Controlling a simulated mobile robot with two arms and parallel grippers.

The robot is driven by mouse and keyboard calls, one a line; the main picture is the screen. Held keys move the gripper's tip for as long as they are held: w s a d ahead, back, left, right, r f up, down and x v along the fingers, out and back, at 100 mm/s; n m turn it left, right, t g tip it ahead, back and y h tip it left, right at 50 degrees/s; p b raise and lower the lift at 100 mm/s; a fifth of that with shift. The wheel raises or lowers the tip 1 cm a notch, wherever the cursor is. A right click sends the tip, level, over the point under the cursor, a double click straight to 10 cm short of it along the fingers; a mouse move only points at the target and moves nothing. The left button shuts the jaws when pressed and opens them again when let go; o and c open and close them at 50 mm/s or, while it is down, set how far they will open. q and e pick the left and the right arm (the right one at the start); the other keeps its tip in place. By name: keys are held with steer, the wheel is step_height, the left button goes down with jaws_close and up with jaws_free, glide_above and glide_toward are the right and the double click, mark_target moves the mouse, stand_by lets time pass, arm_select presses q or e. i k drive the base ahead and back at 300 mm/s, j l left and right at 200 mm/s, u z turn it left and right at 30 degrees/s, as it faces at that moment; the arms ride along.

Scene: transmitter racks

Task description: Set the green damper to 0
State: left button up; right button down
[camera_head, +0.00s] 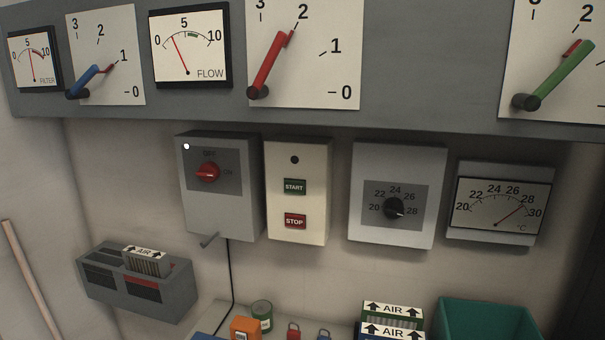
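The green damper lever (562,73) is at the upper right, on a white dial plate (522,50) cut off by the right edge. It pivots on a dark hub at lower left and slants up to the right, with its red pointer tip (572,48) near the 2. The 3 mark is partly visible; the plate's 1 and 0 marks are out of view. Neither of my grippers is in view.
A red lever (270,65) points near 2 and a blue lever (86,80) near 1. Below hang a red-knob switch box (220,220), a start/stop box (311,222), a thermostat (365,165) and a temperature gauge (497,203). A teal bin (488,320) stands at lower right.

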mark_target(528, 103)
steer(key=l+z, duration=0.2)
steer(key=z, duration=0.9)
